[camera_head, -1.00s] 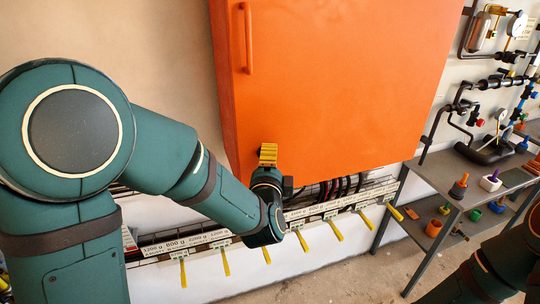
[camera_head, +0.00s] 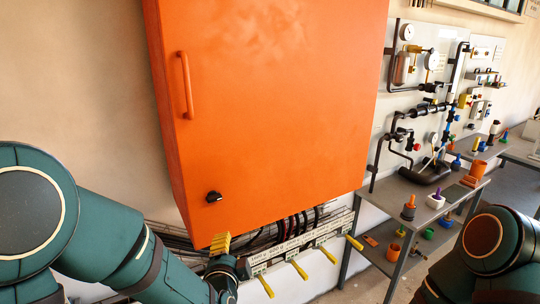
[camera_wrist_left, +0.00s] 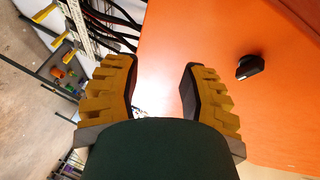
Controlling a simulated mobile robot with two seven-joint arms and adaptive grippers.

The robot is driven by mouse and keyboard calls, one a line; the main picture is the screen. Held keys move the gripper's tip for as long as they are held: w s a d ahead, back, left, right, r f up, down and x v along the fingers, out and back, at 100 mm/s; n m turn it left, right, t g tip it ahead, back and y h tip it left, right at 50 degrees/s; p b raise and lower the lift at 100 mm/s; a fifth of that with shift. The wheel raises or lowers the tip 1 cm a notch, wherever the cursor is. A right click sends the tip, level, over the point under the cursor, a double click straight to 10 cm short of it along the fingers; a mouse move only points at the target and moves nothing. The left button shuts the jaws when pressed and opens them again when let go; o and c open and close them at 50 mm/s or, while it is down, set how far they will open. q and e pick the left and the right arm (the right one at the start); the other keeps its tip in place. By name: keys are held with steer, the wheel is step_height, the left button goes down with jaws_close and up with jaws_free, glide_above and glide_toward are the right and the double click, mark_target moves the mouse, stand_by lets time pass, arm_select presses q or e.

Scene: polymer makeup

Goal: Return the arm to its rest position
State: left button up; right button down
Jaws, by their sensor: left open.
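My left arm comes in from the lower left in the head view. Its gripper (camera_head: 220,243) has yellow fingers and is just below the black knob (camera_head: 213,197), by the lower edge of the orange cabinet (camera_head: 285,110). In the left wrist view the two fingers (camera_wrist_left: 160,75) are spread with nothing between them. The black knob shows there too (camera_wrist_left: 250,67), to the right of the fingers and apart from them. The cabinet door looks shut. Part of my right arm (camera_head: 485,245) shows at the lower right; its gripper is out of view.
The cabinet has an orange handle (camera_head: 185,85). Below it run black cables (camera_head: 290,227) and a labelled strip with yellow levers (camera_head: 298,268). To the right are pipes and gauges (camera_head: 407,33) and grey shelves (camera_head: 405,187) with small coloured parts.

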arm_select(q)
step_height(320, 180, down, 13)
steer(key=s+n+g+h+b, duration=0.1)
steer(key=n+g+h+b, duration=0.1)
steer(key=n+g, duration=0.15)
steer(key=s+d+f+n+g+h+b, duration=0.1)
steer(key=s+f+n+g+b, duration=0.2)
steer(key=s+f+n+g, duration=0.2)
steer(key=s+d+f+n+g+h+b, duration=0.2)
steer(key=s+f+n+g, duration=0.3)
steer(key=s+f, duration=0.6)
step_height(320, 180, down, 10)
steer(key=shift+d+r+n+h+b, duration=0.15)
steer(key=shift+r+n+h+b, duration=0.15)
steer(key=shift+n+b, duration=0.55)
arm_select(e)
step_height(320, 180, down, 10)
steer(key=shift+s+a, duration=0.15)
steer(key=shift+a, duration=0.05)
steer(key=shift+f, duration=0.1)
